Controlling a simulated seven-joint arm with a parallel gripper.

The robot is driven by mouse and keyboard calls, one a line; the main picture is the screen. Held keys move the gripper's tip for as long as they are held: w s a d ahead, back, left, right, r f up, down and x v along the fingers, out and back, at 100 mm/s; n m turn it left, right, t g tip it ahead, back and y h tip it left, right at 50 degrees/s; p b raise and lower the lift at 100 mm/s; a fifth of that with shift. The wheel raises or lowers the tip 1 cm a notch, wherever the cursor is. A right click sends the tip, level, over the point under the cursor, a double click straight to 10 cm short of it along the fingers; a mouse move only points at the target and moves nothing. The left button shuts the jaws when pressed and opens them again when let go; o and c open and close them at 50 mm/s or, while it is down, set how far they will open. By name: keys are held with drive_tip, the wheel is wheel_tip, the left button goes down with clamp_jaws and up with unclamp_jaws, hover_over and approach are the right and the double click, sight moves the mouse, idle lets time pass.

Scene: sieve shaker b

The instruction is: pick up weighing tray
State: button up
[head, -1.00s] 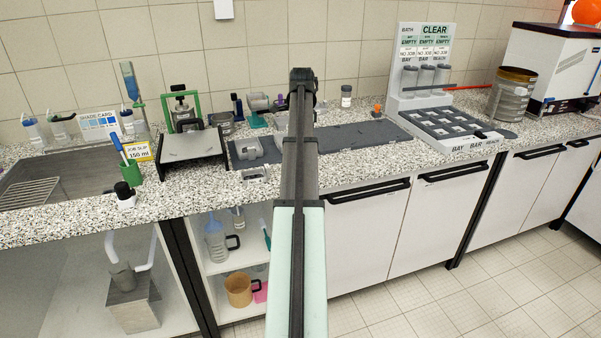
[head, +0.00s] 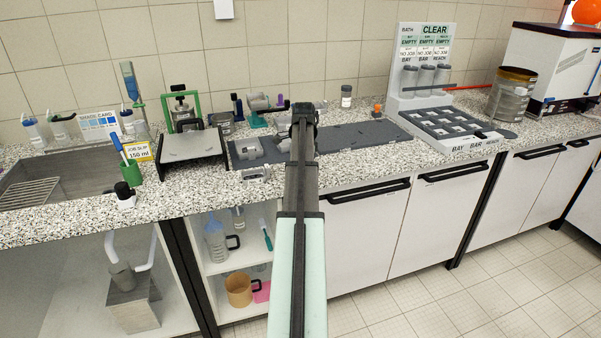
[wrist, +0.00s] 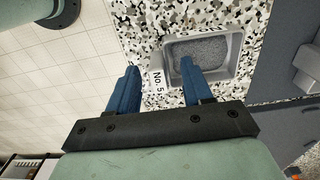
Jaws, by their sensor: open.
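A small grey weighing tray (wrist: 236,52) with grainy grey material in it lies on the speckled worktop in the wrist view, with a "No. 5" label beside its left side. What looks like the same tray (head: 255,174) sits near the worktop's front edge in the head view. My gripper (wrist: 158,66) is open, with two blue fingers apart. In the wrist view the right finger overlaps the tray's lower left part, and the left finger is over the floor area beyond the edge. In the head view my arm hides the fingers.
A dark mat (head: 350,137) with grey parts lies behind the tray. A stand with a sloped plate (head: 192,146) is to its left, with a green pen cup (head: 134,171) farther left. A white rack (head: 450,125) stands at the right.

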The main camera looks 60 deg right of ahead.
drive_tip(key=shift+f, duration=0.75)
clamp_jaws()
